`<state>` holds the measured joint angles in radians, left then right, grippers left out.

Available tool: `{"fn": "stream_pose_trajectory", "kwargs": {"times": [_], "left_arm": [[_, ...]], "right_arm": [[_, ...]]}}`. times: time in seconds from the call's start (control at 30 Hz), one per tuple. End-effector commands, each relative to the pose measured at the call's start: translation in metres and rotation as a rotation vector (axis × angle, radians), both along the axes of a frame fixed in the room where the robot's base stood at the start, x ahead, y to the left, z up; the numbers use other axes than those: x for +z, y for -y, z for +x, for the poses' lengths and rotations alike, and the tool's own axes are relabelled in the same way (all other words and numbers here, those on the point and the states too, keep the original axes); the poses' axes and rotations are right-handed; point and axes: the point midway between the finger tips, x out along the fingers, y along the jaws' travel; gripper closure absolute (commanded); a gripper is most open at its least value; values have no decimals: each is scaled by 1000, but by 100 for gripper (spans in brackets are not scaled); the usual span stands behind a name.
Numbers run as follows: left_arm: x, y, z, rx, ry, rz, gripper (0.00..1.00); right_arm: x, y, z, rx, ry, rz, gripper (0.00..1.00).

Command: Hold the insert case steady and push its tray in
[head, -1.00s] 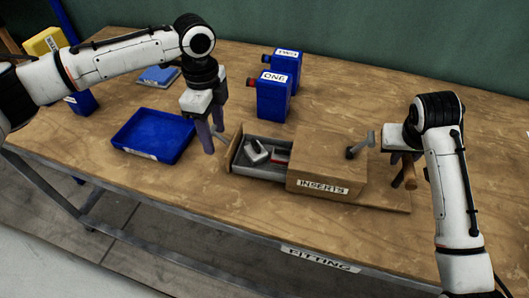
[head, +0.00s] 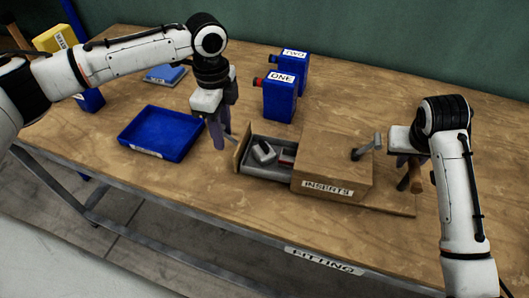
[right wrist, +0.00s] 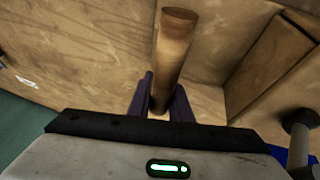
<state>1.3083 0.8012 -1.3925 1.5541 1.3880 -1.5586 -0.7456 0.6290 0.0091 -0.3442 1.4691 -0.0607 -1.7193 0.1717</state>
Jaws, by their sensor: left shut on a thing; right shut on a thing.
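The wooden insert case (head: 335,150), labelled INSERTS, lies on the bench. Its grey tray (head: 254,168) sticks out of the left end, with a wooden front panel (head: 241,146) and light and red pieces inside. My left gripper (head: 220,142) is at the panel's outer side, shut on the tray's grey handle (head: 231,138), which its fingers mostly hide. My right gripper (head: 409,174) is at the right end of the case's base, shut on an upright wooden peg (head: 416,180). In the right wrist view the peg (right wrist: 172,50) stands between the two fingers.
An open blue bin (head: 160,133) sits left of the tray. Blue containers labelled ONE (head: 281,97) and TWO (head: 303,67) stand behind it. A grey knobbed part (head: 366,148) stands at the case's right end. Bench space in front of the tray is clear.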

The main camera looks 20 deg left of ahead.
Motion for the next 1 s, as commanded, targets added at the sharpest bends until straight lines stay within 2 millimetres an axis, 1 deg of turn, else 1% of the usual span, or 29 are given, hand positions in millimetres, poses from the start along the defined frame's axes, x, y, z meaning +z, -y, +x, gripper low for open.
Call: {"fn": "stream_pose_trajectory", "kwargs": {"times": [0.03, 1.0], "left_arm": [[1, 4, 1, -3, 4, -6, 99], [1, 35, 4, -5, 5, -11, 99]], "right_arm": [[1, -2, 0, 4, 1, 3, 100], [1, -3, 0, 5, 2, 5, 100]]}}
